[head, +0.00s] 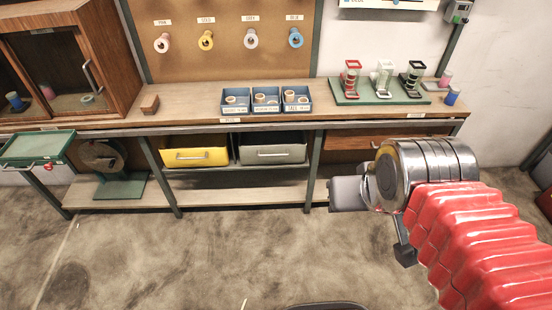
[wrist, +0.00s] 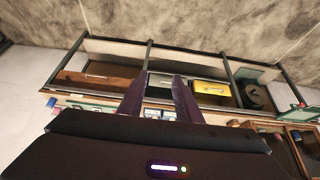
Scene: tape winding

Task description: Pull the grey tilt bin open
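The grey tilt bin (head: 272,152) hangs under the workbench, right of the yellow bin (head: 196,156). It has a bar handle on its front and looks closed, much like the yellow one. My gripper (head: 335,193) is to the right of the grey bin in the head view, apart from it. In the wrist view, which is upside down, my two dark fingers (wrist: 159,79) are spread with a gap between them. The grey bin (wrist: 161,84) shows beyond that gap, partly hidden by the fingers. Nothing is between the fingers.
The workbench (head: 190,107) carries blue trays (head: 266,101) and a green stand (head: 380,95). A table leg (head: 313,165) stands right of the grey bin. A lower shelf (head: 240,194) runs beneath the bins. A green tray (head: 35,147) juts out at left. The floor in front is clear.

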